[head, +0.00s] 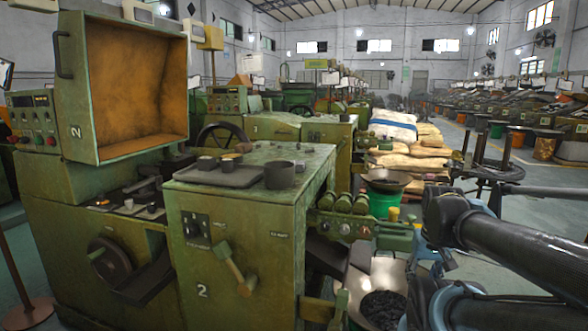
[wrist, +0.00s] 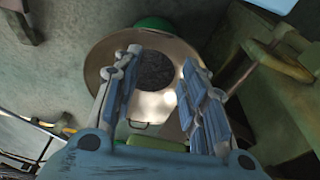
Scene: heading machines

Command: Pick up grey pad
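A flat dark grey pad (head: 222,175) lies on top of the green machine cabinet in the head view, with several small round pieces on it. It is the only thing I see that fits the grey pad. A dark round pot stands at its right. The pad does not show in the wrist view. My gripper (wrist: 161,60) is open, its two blue-grey fingers apart with nothing between them. It points down over a round pan (wrist: 102,55) holding dark material. In the head view my arm is at the right, well away from the pad.
The dark pot (head: 280,175) sits close beside the pad on the cabinet (head: 235,250). A green machine with an open orange-lined hood (head: 135,85) rises at the left. Green rollers (head: 345,203) stick out at the cabinet's right. Sacks (head: 410,155) and a green bucket (head: 384,204) stand behind.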

